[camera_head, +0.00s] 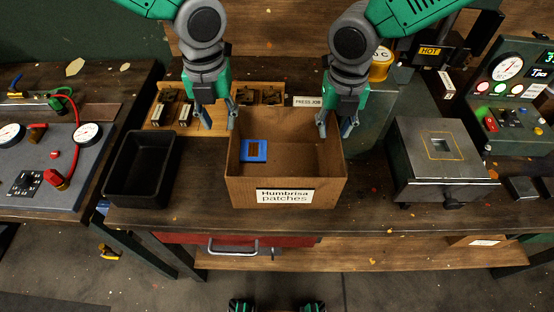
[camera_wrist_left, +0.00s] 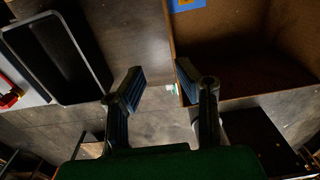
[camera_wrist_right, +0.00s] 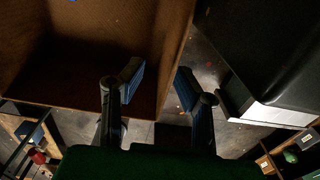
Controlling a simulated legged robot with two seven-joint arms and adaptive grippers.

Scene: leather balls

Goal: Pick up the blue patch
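A bit of the patch shows at the top of the left wrist view (camera_wrist_left: 187,5). My left gripper (camera_head: 216,121) is open and empty, by the box's back left corner; it also shows in the left wrist view (camera_wrist_left: 158,82). My right gripper (camera_head: 334,127) is open and empty, by the box's right wall; it also shows in the right wrist view (camera_wrist_right: 158,80).
A black tray (camera_head: 143,170) stands left of the box. A grey press machine (camera_head: 444,160) stands to the right. A wooden rack with metal parts (camera_head: 180,112) lies behind. A gauge panel (camera_head: 50,160) is at far left and a control console (camera_head: 515,95) at far right.

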